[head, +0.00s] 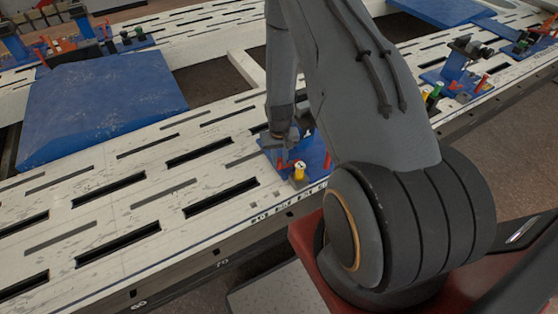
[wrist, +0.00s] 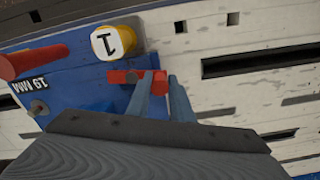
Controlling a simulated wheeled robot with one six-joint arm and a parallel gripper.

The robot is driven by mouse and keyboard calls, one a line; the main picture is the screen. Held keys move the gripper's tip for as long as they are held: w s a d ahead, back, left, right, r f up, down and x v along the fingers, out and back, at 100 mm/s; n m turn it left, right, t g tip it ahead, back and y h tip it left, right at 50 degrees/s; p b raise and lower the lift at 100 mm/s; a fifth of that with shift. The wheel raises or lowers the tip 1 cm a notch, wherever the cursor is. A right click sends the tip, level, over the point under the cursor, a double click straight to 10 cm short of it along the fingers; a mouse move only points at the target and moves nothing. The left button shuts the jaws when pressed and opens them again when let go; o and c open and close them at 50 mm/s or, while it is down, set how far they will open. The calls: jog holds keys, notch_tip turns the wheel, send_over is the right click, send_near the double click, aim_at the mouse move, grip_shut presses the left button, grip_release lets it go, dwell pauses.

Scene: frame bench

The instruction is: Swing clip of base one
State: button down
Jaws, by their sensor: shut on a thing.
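Base one is a blue plate (head: 312,148) on the slotted white bench, and it fills the left of the wrist view (wrist: 85,88). It carries a yellow post with a white top marked 1 (wrist: 108,43), also in the head view (head: 299,173). A red clip (wrist: 124,77) lies low on the plate beside the post; its red shows under my gripper in the head view (head: 281,164). My gripper (wrist: 164,84) is shut on the clip's right part, with the fingers partly hiding it. The clip's pivot is unclear.
A large blue slab (head: 95,105) lies on the bench further left. Another blue base (head: 455,85) stands right.

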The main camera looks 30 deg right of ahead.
jog(key=c, duration=1.6)
grip_release()
jog(key=shift+o, duration=0.2)
jog(key=shift+r, duration=3.95)
jog(key=s+a+r+n, duration=0.1)
jog(key=s+a+r, duration=0.25)
jog(key=r, duration=0.55)
jog(key=s+a+r+n, duration=0.15)
jog(key=a+r, duration=0.25)
jog(key=r, duration=0.6)
jog(key=s+a+r+p, duration=0.1)
jog(key=s+a+r, duration=0.4)
jog(key=s+r, duration=0.6)
jog(key=s, duration=0.2)
jog(key=shift+s+r+n, duration=0.15)
jog(key=shift+s+n, duration=0.2)
